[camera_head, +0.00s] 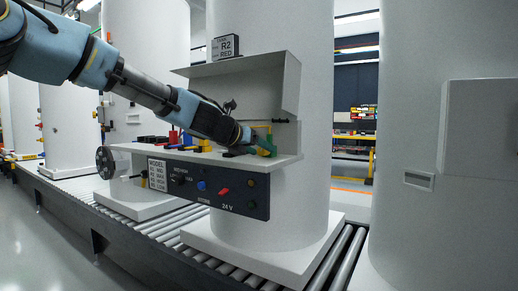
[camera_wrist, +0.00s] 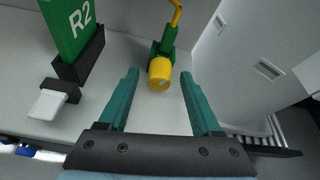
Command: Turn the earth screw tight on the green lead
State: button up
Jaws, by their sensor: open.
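In the wrist view a round yellow screw head (camera_wrist: 160,72) with a pale slot faces me. It sits at the front of a green terminal piece (camera_wrist: 167,42), and a yellow lead (camera_wrist: 177,12) runs up from that piece. My gripper (camera_wrist: 160,75) is open, with one teal finger on each side of the screw head and a visible gap on both sides. In the head view my gripper (camera_head: 258,148) reaches over the white shelf at its right end, and the arm and fingers mostly hide the screw.
A green R2 card (camera_wrist: 72,27) stands in a black holder left of the fingers, with a white block (camera_wrist: 48,102) before it. The shelf (camera_head: 288,161) carries a dark control panel (camera_head: 210,190) below. A white hood (camera_head: 245,66) overhangs the arm.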

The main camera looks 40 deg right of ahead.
jog(key=shift+c, duration=0.3)
grip_shut()
dwell(0.3)
